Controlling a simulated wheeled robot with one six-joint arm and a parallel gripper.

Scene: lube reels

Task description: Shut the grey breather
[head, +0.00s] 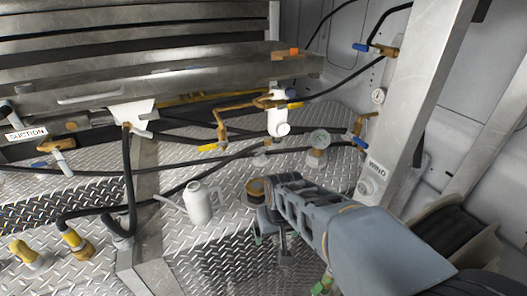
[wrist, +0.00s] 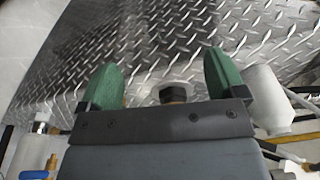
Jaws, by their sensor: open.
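My gripper (head: 270,243) hangs low over the diamond-plate floor in the head view, partly hidden by my own arm. In the wrist view its two green fingers (wrist: 163,65) are spread wide with nothing held between them. A small dark-capped fitting with brass below it (wrist: 173,95) shows between the fingers, partly hidden by the gripper's dark front plate. A round brass-and-dark fitting (head: 256,187) stands just left of my arm in the head view; I cannot tell if it is the same one. I cannot make out for certain which part is the grey breather, nor its state.
A pale can with a spout (head: 198,203) stands left of my gripper. Black hoses cross the floor. A metal post (head: 428,90) rises at right.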

